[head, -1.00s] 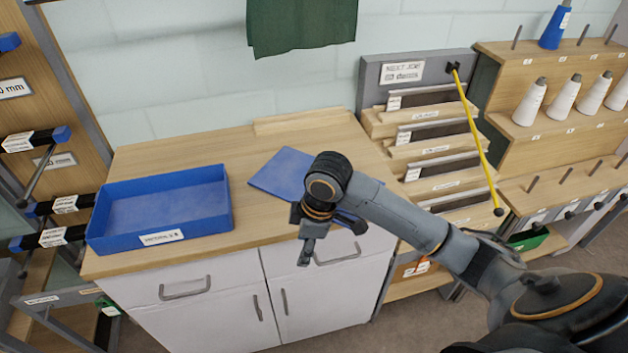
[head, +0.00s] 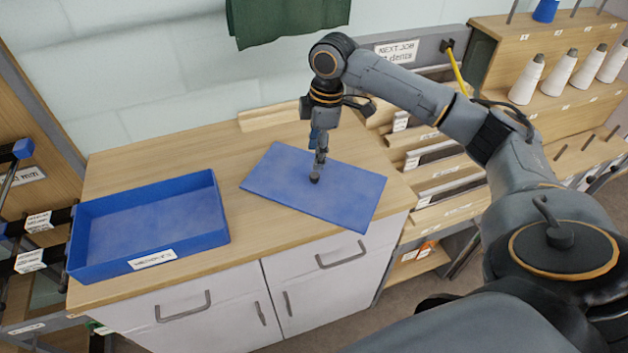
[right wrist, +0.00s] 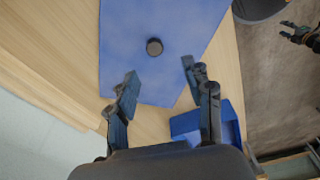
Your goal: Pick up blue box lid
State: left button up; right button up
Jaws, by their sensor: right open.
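The blue box lid (head: 350,205) lies flat on the wooden worktop, with a small dark round knob (head: 314,179) on top. It also shows in the right wrist view (right wrist: 125,60), with the knob (right wrist: 154,47) beyond the fingertips. My right gripper (head: 318,155) points down over the lid, close to the knob in the head view. In the right wrist view my right gripper (right wrist: 160,72) has its fingers spread with nothing between them. My left gripper (right wrist: 291,32) shows small at the right wrist view's edge, over the floor, its fingers seemingly apart.
An open blue box (head: 150,255) with a white label stands left of the lid on the worktop (head: 240,225). A green cloth (head: 288,18) hangs on the wall behind. A slotted rack (head: 430,155) and shelves with white cones (head: 560,72) stand to the right.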

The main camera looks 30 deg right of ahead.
aim_at(314, 175)
jog(key=shift+w+a+f, duration=0.1)
jog(key=shift+f, duration=0.95)
jog(key=shift+d+f+p, duration=0.2)
jog(key=shift+f+p, duration=0.25)
jog(key=shift+f, duration=0.7)
notch_tip(314, 175, down, 2)
jog(key=shift+w+f, duration=0.15)
jog(key=shift+f, duration=0.4)
jog(key=shift+c, duration=0.3)
pick_arm(q)
jog(key=shift+w+r, duration=0.75)
jog(key=shift+r, duration=0.1)
pick_arm(e)
jog(key=shift+w, duration=0.1)
grip_shut()
